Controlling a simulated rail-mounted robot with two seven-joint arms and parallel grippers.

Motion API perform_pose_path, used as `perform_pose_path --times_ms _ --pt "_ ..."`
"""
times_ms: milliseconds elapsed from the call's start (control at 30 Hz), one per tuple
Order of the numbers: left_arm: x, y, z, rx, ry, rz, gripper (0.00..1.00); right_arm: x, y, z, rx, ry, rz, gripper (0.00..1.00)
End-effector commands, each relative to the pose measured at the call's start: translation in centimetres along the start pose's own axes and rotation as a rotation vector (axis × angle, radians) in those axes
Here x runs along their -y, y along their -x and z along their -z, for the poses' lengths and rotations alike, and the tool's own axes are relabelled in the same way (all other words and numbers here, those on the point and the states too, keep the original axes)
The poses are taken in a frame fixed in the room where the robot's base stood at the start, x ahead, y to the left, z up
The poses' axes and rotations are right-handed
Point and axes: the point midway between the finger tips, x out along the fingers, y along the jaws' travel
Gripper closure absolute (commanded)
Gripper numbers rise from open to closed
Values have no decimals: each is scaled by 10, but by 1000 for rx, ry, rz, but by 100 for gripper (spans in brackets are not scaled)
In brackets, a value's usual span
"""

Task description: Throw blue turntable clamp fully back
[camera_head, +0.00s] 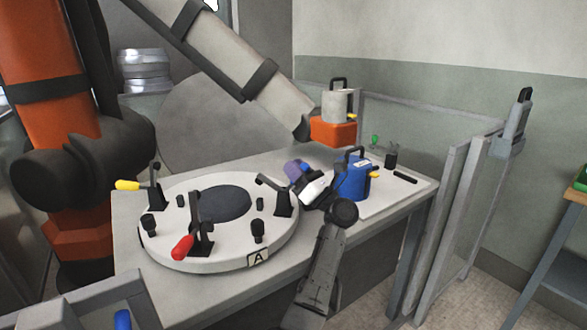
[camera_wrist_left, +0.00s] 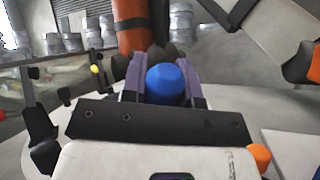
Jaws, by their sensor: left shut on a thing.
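The turntable (camera_head: 180,250) is a round white disc with a dark centre and a plate marked A, standing on the grey table. The blue turntable clamp (camera_head: 283,204) stands at its right rim with a black base and lever. My left gripper (camera_head: 297,172) has purple fingers and is shut on the clamp's blue handle; only a little blue shows there. In the left wrist view the blue handle (camera_wrist_left: 166,82) sits between both fingers of the left gripper (camera_wrist_left: 165,88). My right gripper is not in view.
Yellow-handled (camera_head: 128,185) and red-handled (camera_head: 182,247) clamps stand on the same turntable. A blue canister (camera_head: 351,182) stands close right of my gripper. An orange and white canister (camera_head: 333,132) is behind it. A large pale robot arm (camera_head: 225,55) slopes overhead. Fence panels (camera_head: 450,210) border the right.

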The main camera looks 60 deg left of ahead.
Motion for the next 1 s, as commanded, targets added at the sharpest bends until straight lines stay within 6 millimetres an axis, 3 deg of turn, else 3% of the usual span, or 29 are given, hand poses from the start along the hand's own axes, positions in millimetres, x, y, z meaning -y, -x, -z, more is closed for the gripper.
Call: perform_pose_path --times_ms 367,400,633,1000 --pt "0 1 1 4 -1 1 100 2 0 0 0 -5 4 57" --pt "0 1 1 3 -1 1 71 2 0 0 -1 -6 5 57" --pt "0 0 0 3 -1 1 49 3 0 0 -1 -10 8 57" --pt "0 6 0 3 -2 3 46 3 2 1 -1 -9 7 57"
